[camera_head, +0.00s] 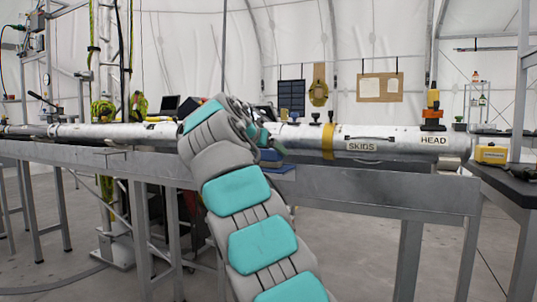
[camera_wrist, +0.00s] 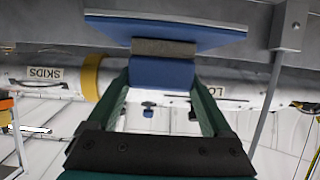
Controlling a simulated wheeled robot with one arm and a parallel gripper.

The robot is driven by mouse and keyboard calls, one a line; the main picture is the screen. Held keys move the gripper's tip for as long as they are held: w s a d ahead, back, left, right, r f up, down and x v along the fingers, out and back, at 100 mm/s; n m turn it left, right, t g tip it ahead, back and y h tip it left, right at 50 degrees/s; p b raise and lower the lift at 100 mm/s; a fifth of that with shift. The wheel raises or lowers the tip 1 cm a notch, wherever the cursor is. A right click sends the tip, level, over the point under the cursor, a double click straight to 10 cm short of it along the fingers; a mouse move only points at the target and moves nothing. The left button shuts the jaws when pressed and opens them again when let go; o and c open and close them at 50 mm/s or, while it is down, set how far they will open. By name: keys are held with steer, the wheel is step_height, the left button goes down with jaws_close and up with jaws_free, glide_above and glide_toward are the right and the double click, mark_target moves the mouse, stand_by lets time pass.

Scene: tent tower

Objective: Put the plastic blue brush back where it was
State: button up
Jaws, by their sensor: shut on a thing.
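A grey strip (camera_wrist: 165,47), looking like the bristles, lies along the brush's far edge. The strip overlaps a flat blue plate (camera_wrist: 200,32). I cannot tell whether they touch. In the head view, the blue plate (camera_head: 280,174) shows at the table's side, and the brush (camera_head: 270,155) is mostly hidden by my gripper.
The long silvery pipe (camera_head: 400,140), labelled SKIDS and HEAD, runs along the grey metal table (camera_head: 370,190). A yellow band (camera_head: 328,141) rings it right of my gripper. A dark table (camera_head: 510,185) with a yellow device (camera_head: 491,154) stands at the right. Open floor lies in front.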

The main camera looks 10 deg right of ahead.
steer(key=o, duration=1.3)
steer(key=shift+f, duration=0.1)
steer(key=v, duration=1.2)
